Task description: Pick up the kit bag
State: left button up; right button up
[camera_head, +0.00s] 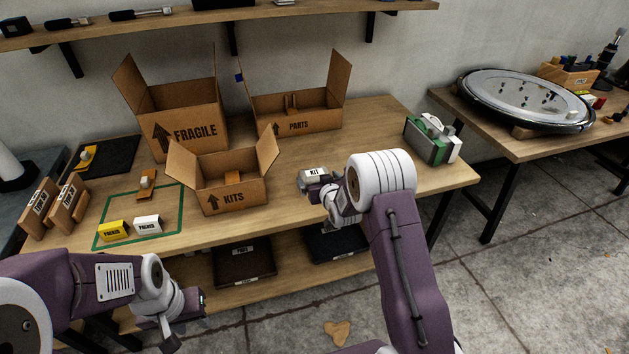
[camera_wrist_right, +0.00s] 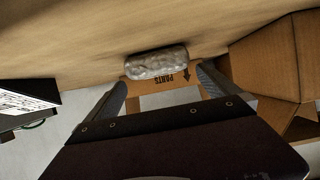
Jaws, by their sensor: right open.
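The kit bag (camera_head: 312,174), a small greyish packet with a white KIT label, lies on the wooden table right of the KITS box. In the right wrist view the bag (camera_wrist_right: 157,63) is a crinkled silvery pouch, just beyond and between the fingertips. My right gripper (camera_head: 326,191) is at the bag's near side and partly hides it. In the wrist view the right gripper (camera_wrist_right: 160,83) is open, its fingers apart with nothing held. My left gripper (camera_head: 188,318) hangs low in front of the table, away from the bag; its jaw opening is unclear.
The KITS box (camera_head: 232,198), FRAGILE box (camera_head: 190,128) and PARTS box (camera_head: 298,122) stand open on the table. A green-and-white case (camera_head: 432,140) stands at the right end. Yellow and white packets (camera_head: 148,224) lie in a green outline at left. Table right of the bag is clear.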

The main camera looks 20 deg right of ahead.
aim_at(314, 171)
jog(key=x, duration=0.3)
jog(key=b+x, duration=0.1)
jog(key=x, duration=0.2)
jog(key=shift+s+d+f, duration=0.1)
jog(key=shift+f, duration=0.15)
jog(key=shift+r, duration=0.1)
jog(key=shift+c, duration=0.3)
jog(key=c, duration=1.2)
jog(key=shift+r, duration=0.65)
notch_tip(314, 171, up, 3)
jog(key=shift+p, duration=0.55)
jog(key=shift+w+d+r+p, duration=0.9)
jog(key=shift+w+d+r, duration=0.3)
jog(key=shift+d, duration=0.3)
jog(key=shift+w+d+r+p, duration=0.85)
jog(key=shift+w+d+r, duration=0.2)
jog(key=shift+w+d, duration=0.35)
jog(key=shift+w+d+r+p, duration=0.9)
jog(key=shift+w+d+r, duration=0.2)
jog(key=shift+d, duration=0.5)
